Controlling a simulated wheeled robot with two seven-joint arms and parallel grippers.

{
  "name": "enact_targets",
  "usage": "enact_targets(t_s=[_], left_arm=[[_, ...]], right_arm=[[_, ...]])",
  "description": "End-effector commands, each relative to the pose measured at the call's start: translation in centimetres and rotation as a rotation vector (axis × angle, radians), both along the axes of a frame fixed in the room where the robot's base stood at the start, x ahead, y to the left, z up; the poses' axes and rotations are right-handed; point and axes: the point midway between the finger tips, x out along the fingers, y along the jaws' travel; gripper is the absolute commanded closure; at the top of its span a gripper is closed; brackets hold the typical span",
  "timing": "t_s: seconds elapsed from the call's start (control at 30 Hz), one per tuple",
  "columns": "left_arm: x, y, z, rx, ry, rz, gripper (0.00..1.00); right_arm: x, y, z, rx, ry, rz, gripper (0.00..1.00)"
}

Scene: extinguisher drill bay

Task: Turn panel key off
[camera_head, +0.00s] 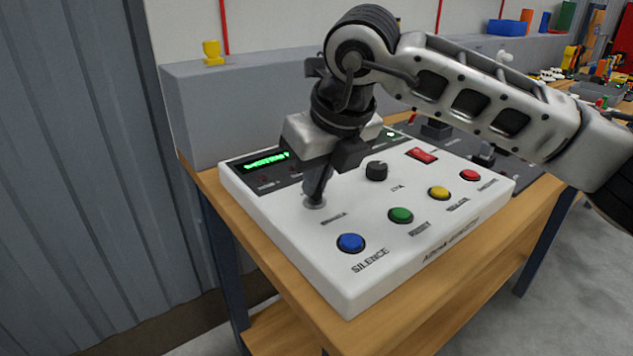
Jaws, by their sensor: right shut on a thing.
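The white alarm panel (291,228) lies on a wooden table, with a dark strip and a lit green display (266,160) along its back edge. My right gripper (314,194) comes down from above, its fingers shut at a round metal key switch (314,203) on the panel's left part. The fingers hide the key itself, so its turn angle cannot be told. A black knob (376,171) stands to the right of the fingers. My left gripper is not in view.
Blue (351,243), green (401,215), yellow (438,193) and red (470,175) buttons line the panel's front. A grey block (235,110) stands behind the panel. A dark panel with switches (520,170) lies to the right. The wooden table's (300,300) front edge is bare.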

Motion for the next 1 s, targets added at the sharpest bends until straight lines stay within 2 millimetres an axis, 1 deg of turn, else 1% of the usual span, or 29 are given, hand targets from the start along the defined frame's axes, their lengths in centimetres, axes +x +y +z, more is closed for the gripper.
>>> enact_targets(t_s=[0.1,0.57,0.6,0.67,1.0], left_arm=[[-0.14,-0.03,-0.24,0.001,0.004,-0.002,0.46],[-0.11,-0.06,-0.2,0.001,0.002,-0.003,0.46],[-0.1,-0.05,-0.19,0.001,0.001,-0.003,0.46],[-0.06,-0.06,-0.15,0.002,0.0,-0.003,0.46],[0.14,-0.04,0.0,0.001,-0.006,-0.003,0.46]], right_arm=[[0.03,-0.03,0.07,0.001,0.0,0.022,1.0],[0.04,-0.03,0.14,0.001,-0.002,0.035,1.0],[0.04,-0.03,0.14,0.001,-0.002,0.035,0.89],[0.04,-0.03,0.14,0.001,-0.002,0.035,0.73],[-0.03,-0.09,0.31,0.0,-0.001,0.033,0.73]])
